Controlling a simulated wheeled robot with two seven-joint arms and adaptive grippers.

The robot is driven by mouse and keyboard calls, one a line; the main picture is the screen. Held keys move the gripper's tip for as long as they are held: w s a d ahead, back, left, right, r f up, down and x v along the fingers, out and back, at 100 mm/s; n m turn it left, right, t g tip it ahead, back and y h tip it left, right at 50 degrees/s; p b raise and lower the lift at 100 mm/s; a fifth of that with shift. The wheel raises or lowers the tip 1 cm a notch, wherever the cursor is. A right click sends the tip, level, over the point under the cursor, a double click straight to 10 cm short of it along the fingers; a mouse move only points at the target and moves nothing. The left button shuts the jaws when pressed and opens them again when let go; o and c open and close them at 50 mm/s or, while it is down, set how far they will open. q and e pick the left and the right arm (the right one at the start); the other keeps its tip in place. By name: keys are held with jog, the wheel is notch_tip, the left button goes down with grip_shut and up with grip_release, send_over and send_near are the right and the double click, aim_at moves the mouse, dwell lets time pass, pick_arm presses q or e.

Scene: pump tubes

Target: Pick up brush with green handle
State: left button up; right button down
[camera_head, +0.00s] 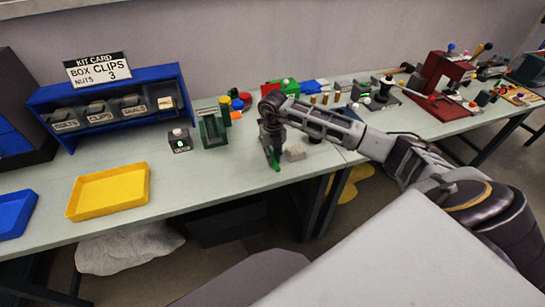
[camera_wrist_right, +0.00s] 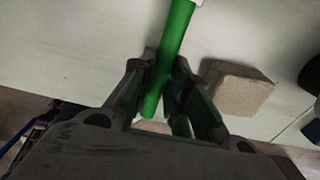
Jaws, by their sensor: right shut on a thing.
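The brush's green handle (camera_wrist_right: 172,55) runs between the two fingers of my right gripper (camera_wrist_right: 165,82) in the right wrist view. The fingers are shut on it, with the handle's end just below the fingertips. A pale part shows at the top edge of that view; the rest of the brush is out of frame. In the head view, the right gripper (camera_head: 272,150) points down at the front of the bench, and a bit of the green handle (camera_head: 276,165) shows under it. I cannot tell whether the brush still touches the bench. My left gripper does not show.
A tan block (camera_head: 295,153) lies just right of the gripper; it also shows in the right wrist view (camera_wrist_right: 238,87). A green holder (camera_head: 212,131) stands to the left. A yellow tray (camera_head: 108,191) and a blue bin rack (camera_head: 108,106) are farther left. The bench's front edge is close.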

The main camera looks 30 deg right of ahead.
notch_tip(320, 180, up, 9)
jog(key=shift+b, duration=0.4)
dwell(0.8)
